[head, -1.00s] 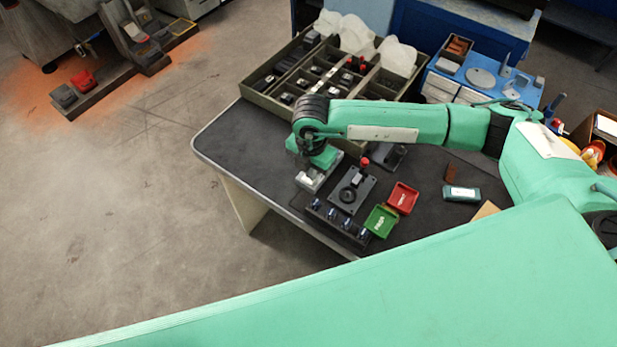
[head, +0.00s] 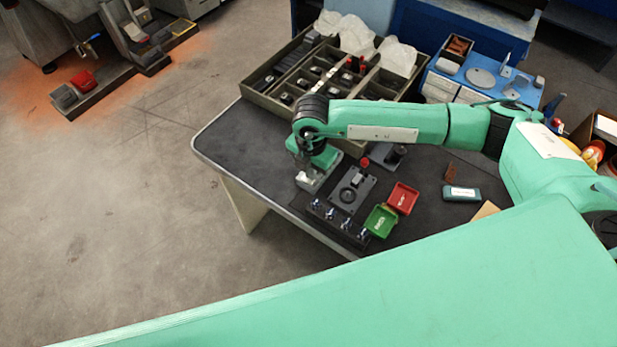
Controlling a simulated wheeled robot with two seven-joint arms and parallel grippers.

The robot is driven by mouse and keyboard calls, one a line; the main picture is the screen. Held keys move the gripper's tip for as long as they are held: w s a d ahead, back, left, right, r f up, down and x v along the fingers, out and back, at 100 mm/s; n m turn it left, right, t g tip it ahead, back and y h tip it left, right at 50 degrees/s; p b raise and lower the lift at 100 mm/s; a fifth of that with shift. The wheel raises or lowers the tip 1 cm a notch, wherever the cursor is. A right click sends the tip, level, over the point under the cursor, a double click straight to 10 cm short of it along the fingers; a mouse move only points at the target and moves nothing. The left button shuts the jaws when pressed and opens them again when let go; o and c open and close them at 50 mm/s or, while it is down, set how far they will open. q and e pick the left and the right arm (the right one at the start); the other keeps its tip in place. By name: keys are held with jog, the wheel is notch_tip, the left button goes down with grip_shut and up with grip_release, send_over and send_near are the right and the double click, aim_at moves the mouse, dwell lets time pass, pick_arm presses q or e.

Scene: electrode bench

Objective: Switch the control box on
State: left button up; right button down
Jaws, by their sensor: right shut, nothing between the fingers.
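The control box appears to be the small grey box (head: 318,184) near the table's front left edge. My right gripper (head: 303,172) points down right at it, with its fingers shut and empty. The fingertips are small and partly hidden by the wrist, so I cannot tell whether they touch the box. The box's switch and its position cannot be made out. My left gripper is not in view.
Beside the box are a dark plate with a round fitting (head: 350,194), a rack with several blue-tipped pieces (head: 338,224), a green tray (head: 381,221) and a red tray (head: 403,198). A divided crate (head: 262,100) stands behind. The table's left part (head: 235,135) is clear.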

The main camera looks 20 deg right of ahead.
jog(key=shift+f, duration=0.1)
jog(key=shift+f, duration=0.2)
jog(key=shift+f+b, duration=0.6)
jog(key=shift+b, duration=0.1)
dwell(0.3)
jog(key=shift+r+p, duration=2.05)
jog(key=shift+r, duration=1.5)
